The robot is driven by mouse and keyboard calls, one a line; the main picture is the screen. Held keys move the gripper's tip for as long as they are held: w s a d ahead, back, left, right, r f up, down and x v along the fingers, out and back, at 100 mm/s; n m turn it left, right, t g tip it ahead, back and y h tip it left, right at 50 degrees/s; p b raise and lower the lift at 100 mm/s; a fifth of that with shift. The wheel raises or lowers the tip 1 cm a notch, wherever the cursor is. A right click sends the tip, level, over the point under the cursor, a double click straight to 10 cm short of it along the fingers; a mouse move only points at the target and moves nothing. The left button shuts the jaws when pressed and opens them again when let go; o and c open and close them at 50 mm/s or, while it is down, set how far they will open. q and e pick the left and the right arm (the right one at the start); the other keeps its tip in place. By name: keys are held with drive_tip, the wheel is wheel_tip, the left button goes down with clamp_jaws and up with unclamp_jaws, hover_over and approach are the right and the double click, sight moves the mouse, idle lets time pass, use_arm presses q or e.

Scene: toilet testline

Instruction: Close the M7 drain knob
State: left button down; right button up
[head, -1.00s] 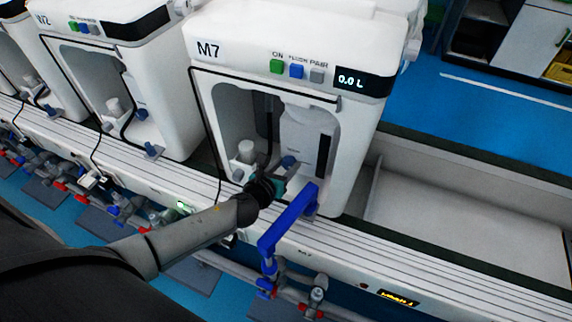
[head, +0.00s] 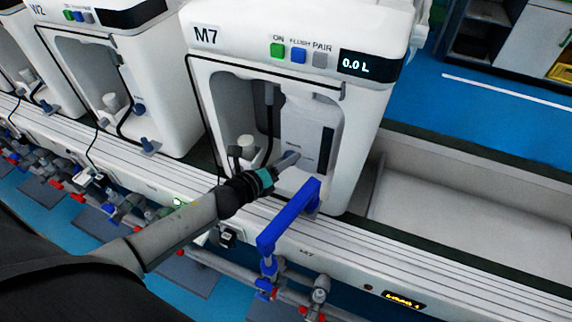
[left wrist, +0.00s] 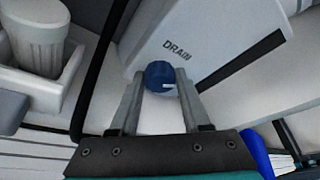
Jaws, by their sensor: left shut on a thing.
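The M7 machine (head: 362,125) is a white box with an open bay, standing in the middle of the head view. Its drain knob (left wrist: 160,74) is round and blue with a small pale mark, below the word DRAIN on a white panel (left wrist: 190,40). My left gripper (head: 289,158) reaches into the bay and covers the knob in the head view. In the left wrist view, the left gripper's fingers (left wrist: 160,80) stand on both sides of the knob and are shut on it. My right gripper is not in view.
A blue lever handle (head: 290,215) stands just right of my left gripper, in front of the bay. A white cylinder (left wrist: 40,35) and a black hose (left wrist: 98,70) are left of the knob. Another machine (head: 165,90) stands to the left.

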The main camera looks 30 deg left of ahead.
use_arm(q)
drive_tip(key=n+h+b, duration=0.1)
drive_tip(key=n, duration=0.1)
drive_tip(key=n+t+b, duration=0.1)
drive_tip(key=n+b, duration=0.1)
drive_tip(key=n+t+h+b, duration=0.1)
drive_tip(key=n, duration=0.1)
drive_tip(key=shift+a+f+h+b, duration=0.2)
drive_tip(key=shift+f+h+b, duration=0.1)
drive_tip(key=shift+f+b, duration=0.1)
drive_tip(key=shift+n+t+h+b, duration=0.3)
drive_tip(key=shift+n+t+b, duration=0.45)
drive_tip(key=shift+n, duration=1.15)
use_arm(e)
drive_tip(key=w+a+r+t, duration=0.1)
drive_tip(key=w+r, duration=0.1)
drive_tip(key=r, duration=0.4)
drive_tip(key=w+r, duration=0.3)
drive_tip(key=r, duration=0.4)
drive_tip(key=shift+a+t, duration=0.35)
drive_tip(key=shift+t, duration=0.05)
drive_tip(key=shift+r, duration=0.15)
use_arm(q)
drive_tip(key=shift+c, duration=1.8)
unclamp_jaws()
